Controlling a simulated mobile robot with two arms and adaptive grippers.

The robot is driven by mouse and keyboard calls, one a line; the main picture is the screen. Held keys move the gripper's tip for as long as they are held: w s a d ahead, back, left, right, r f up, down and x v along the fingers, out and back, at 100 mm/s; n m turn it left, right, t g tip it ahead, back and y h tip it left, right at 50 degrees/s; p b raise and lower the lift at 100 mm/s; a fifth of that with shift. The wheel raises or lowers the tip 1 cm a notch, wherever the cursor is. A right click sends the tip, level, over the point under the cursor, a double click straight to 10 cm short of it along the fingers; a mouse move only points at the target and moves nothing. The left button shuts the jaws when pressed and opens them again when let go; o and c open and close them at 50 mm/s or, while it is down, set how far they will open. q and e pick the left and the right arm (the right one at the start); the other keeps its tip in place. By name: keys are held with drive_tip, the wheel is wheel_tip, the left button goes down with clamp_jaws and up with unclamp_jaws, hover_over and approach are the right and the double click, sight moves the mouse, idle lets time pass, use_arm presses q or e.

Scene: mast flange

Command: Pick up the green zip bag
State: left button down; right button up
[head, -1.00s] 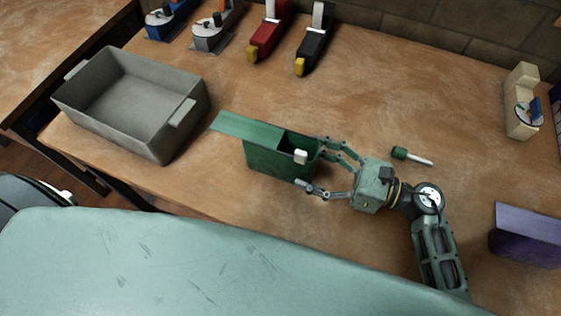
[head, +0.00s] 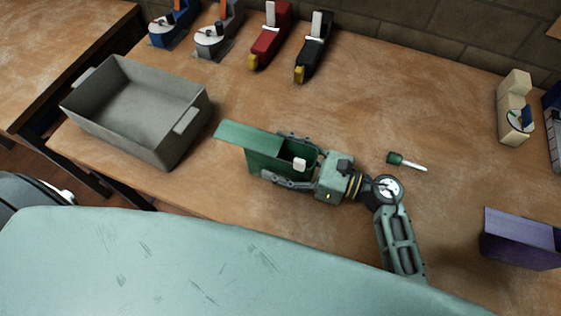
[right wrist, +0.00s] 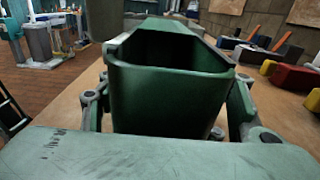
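My right gripper (head: 276,156) is around the bag from the right, one finger along each long side. In the right wrist view the open mouth of the green bag (right wrist: 170,90) fills the middle between the fingers. A narrow gap shows beside the left finger; contact on the right is unclear. My left gripper is out of view.
A grey bin (head: 135,110) stands left of the bag. A green-handled screwdriver (head: 405,161) lies to the right, with a purple box (head: 520,240) beyond it. Red (head: 271,38) and black (head: 314,48) tools stand at the back.

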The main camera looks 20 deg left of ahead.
drive_tip(key=c, duration=1.1)
drive_tip(key=shift+r, duration=0.2)
